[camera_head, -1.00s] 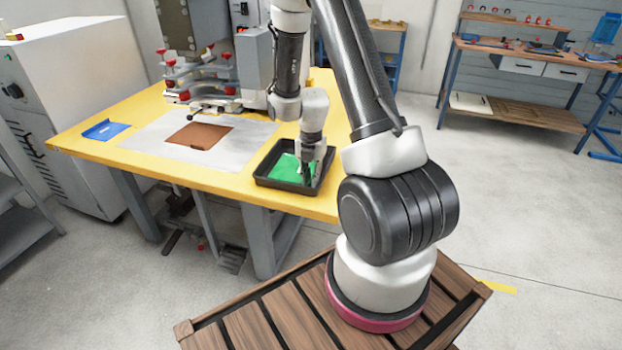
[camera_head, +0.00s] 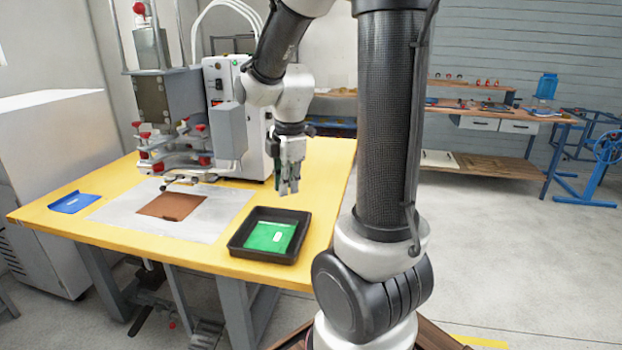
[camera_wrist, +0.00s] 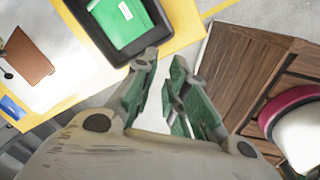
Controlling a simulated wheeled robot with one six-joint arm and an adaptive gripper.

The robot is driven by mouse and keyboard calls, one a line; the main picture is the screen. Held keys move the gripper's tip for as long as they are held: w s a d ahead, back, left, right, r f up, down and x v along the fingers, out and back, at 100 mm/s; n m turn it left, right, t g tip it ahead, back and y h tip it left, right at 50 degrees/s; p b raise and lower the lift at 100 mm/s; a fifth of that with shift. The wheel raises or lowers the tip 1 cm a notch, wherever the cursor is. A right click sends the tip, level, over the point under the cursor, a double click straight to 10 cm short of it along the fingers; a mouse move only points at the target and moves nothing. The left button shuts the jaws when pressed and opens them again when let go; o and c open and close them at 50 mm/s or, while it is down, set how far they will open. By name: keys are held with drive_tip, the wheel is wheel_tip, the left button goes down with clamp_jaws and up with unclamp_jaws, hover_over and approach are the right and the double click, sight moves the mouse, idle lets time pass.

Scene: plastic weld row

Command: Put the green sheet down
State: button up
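The green sheet (camera_head: 266,238) lies flat in the black tray (camera_head: 236,246) on the yellow table. A small white label shows on the sheet. The sheet also shows in the wrist view (camera_wrist: 118,26), inside the tray (camera_wrist: 88,40). My gripper (camera_head: 288,188) hangs above the table, over and a little behind the tray, clear of the sheet. In the wrist view its two fingers (camera_wrist: 162,75) are apart, with nothing between them.
A brown sheet (camera_head: 172,206) lies on a pale mat (camera_head: 225,206) left of the tray. A blue sheet (camera_head: 75,202) lies at the table's left end. The welding machine (camera_head: 205,120) stands behind the mat. Floor is free at right.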

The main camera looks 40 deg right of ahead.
drive_tip(key=s+a+r+m+t, duration=0.1)
drive_tip(key=s+r+m, duration=0.4)
drive_tip(key=s+m, duration=0.2)
drive_tip(key=s+a+r+m+t, duration=0.1)
drive_tip(key=s+r+m, duration=0.3)
drive_tip(key=s+m, duration=0.4)
drive_tip(key=shift+s+a+r+m+t, duration=0.2)
drive_tip(key=shift+a+r+m+t, duration=0.15)
drive_tip(key=shift+a+m, duration=0.35)
